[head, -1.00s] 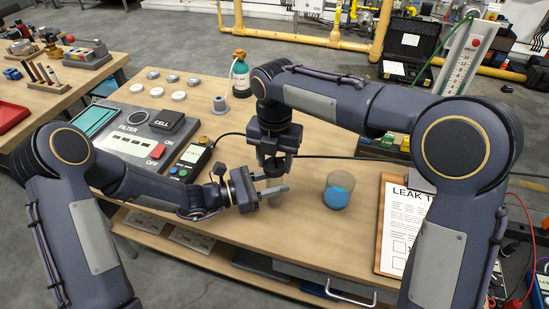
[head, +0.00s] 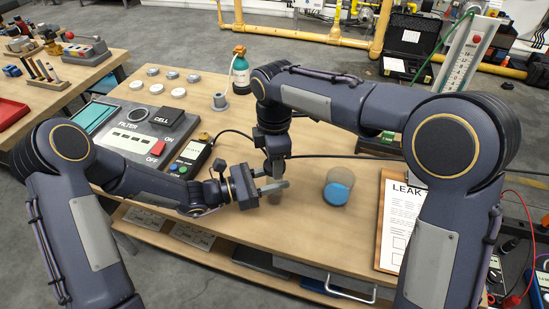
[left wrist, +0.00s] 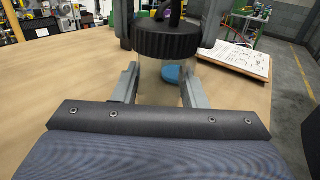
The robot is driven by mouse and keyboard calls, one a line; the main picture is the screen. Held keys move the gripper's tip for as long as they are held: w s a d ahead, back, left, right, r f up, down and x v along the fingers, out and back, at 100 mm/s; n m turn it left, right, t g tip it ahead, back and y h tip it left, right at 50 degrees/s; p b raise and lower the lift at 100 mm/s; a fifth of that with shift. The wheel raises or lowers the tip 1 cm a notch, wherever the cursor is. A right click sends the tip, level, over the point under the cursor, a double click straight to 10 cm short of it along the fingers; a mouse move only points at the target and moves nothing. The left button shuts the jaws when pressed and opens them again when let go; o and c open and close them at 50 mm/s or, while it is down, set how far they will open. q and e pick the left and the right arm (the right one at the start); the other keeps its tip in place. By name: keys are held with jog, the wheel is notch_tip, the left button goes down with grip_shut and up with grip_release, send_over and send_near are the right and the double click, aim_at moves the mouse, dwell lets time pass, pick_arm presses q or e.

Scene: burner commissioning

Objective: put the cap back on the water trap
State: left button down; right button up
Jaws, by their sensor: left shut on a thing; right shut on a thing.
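The black ribbed cap (left wrist: 167,42) is between the fingers of my right gripper (left wrist: 169,25) in the left wrist view. The clear water trap body (left wrist: 158,84) stands between the fingers of my left gripper (left wrist: 159,92), directly below the cap. The cap's lower edge meets the top of the body in this view; I cannot tell whether it is seated or threaded. In the head view my left gripper (head: 272,187) reaches in from the left and my right gripper (head: 274,168) points down above it.
A jar with blue contents (head: 338,188) stands to the right on the table (head: 315,238). A clipboard (head: 391,230) lies at the right edge. The filter panel (head: 135,132) and a handheld meter (head: 190,155) are at left. A black cable runs behind the grippers.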

jog(key=m, duration=3)
jog(key=shift+m, duration=0.4)
jog(key=o, duration=1)
